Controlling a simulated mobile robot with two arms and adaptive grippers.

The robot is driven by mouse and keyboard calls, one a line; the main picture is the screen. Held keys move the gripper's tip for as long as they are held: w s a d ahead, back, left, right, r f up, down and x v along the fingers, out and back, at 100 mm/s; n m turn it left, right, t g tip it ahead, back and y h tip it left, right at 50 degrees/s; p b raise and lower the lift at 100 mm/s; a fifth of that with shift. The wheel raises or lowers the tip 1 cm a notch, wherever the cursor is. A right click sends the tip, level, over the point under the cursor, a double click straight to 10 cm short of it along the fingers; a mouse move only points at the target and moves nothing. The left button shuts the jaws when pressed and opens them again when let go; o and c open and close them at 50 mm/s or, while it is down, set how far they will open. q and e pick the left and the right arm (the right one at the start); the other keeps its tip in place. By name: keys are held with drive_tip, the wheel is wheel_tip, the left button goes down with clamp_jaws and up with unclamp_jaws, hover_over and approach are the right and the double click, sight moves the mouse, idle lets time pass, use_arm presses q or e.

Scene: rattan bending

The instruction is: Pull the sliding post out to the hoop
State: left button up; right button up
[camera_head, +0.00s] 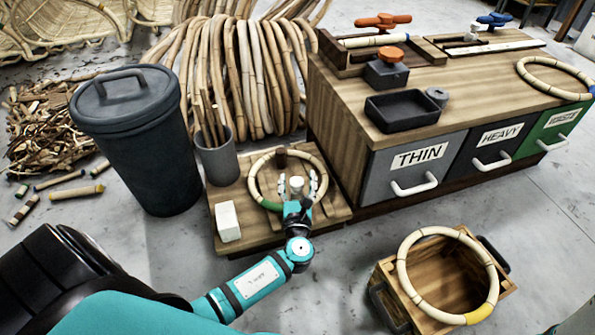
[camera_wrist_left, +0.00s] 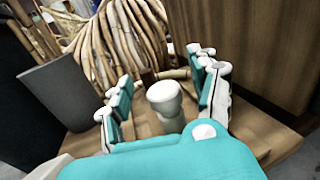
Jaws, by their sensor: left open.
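The pale rounded post (camera_head: 296,184) stands on the wooden bending board (camera_head: 237,190), inside the ring of the rattan hoop (camera_head: 252,172). The hoop lies on the board and has a green section at its near side. A dark brown block (camera_head: 281,158) stands at the hoop's far side. My left gripper (camera_head: 297,181) is open over the near part of the board, with its fingers apart on either side of the post. In the left wrist view the post (camera_wrist_left: 165,97) shows between the finger pairs, with visible gaps. My right gripper is not in view.
A grey cup of sticks (camera_head: 217,160) and a white block (camera_head: 228,221) are on the board's left side. A lidded dark bin (camera_head: 142,150) stands left. The drawer cabinet (camera_head: 340,120) is close on the right. A wooden crate (camera_head: 400,300) bearing another hoop stands near right.

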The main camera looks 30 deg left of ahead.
use_arm(q)
wheel_tip(320, 180, up, 8)
drive_tip(key=shift+r, duration=0.1)
drive_tip(key=shift+d, duration=0.1)
idle(0.5)
